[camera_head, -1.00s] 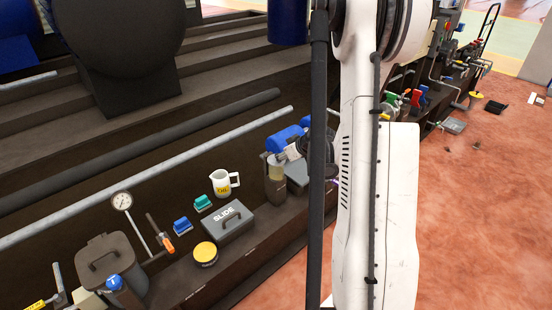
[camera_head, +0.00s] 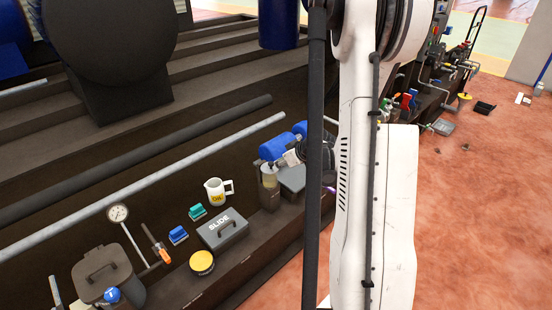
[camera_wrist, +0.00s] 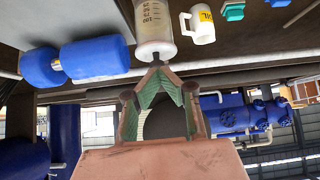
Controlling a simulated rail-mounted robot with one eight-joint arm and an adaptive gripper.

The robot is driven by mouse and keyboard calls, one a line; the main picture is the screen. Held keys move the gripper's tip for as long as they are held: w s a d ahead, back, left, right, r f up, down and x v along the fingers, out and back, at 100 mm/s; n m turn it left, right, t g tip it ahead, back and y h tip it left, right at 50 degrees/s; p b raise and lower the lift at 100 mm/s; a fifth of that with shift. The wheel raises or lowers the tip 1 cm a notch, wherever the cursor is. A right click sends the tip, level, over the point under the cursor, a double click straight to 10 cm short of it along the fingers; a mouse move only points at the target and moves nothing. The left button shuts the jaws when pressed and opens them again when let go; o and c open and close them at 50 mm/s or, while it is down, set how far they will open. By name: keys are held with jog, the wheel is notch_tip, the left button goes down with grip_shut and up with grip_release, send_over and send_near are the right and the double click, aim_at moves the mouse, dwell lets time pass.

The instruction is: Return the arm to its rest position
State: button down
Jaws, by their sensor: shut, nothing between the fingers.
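My arm (camera_head: 372,180) hangs down through the middle of the head view, white with a dark cable along it. In the wrist view my gripper (camera_wrist: 160,75) is shut and empty, its green-lined fingers meeting at the tips. A clear graduated dispenser cylinder (camera_wrist: 153,25) shows just beyond the fingertips; whether they touch it I cannot tell. In the head view the dispenser (camera_head: 269,190) stands on the bench left of my arm. The arm's lower end is partly hidden there.
On the bench are a white oil mug (camera_head: 216,191), a grey SLIDE box (camera_head: 222,229), a yellow-lidded tin (camera_head: 202,262), a dial gauge (camera_head: 118,213) and a lidded bin (camera_head: 103,272). Blue cylinders (camera_wrist: 90,60) lie near the dispenser. Open reddish floor (camera_head: 470,220) is at right.

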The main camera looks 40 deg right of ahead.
jog(key=s+f+p, duration=0.1)
jog(key=s+f, duration=0.2)
jog(key=s, duration=0.3)
jog(key=shift+s, duration=0.35)
jog(key=shift+r, duration=0.1)
jog(key=w+a+r+g, duration=0.2)
jog(key=a+r, duration=1.5)
jog(key=a, duration=0.3)
jog(key=s+a+r, duration=0.4)
jog(key=s+a, duration=0.4)
jog(key=s+a+r, duration=0.4)
jog(key=s+a, duration=0.3)
jog(key=a, duration=0.2)
notch_tip(320, 180, up, 15)
jog(key=p, duration=1.4)
jog(key=shift+d+f+m, duration=0.15)
jog(key=shift+m, duration=0.15)
